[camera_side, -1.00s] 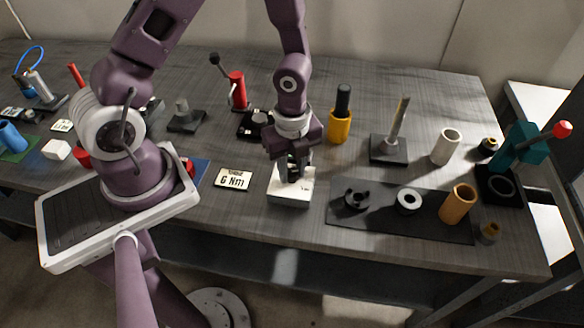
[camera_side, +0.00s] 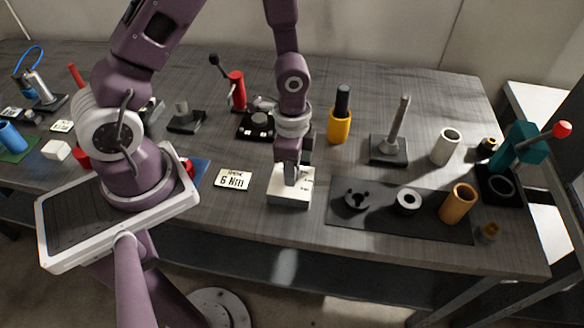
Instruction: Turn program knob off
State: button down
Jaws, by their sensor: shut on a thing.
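My gripper (camera_side: 291,178) points down over a small white box (camera_side: 289,197) near the front middle of the table. Its fingers are shut on the knob on top of the box. The knob itself is mostly hidden between the fingers. Small dark marks show on the box's top near its right edge.
A "6 Nm" sign (camera_side: 233,180) lies left of the box. A dark mat (camera_side: 380,218) with black, grey and orange parts lies to the right. A yellow holder with a black handle (camera_side: 340,125), a red lever press (camera_side: 237,92) and a grey post on a base (camera_side: 388,150) stand behind.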

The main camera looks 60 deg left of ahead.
jog(key=shift+w+n, duration=0.1)
jog(key=shift+n, duration=1)
jog(key=c, duration=1.1)
grip_release()
notch_tip(320, 180, up, 7)
jog(key=shift+r, duration=0.1)
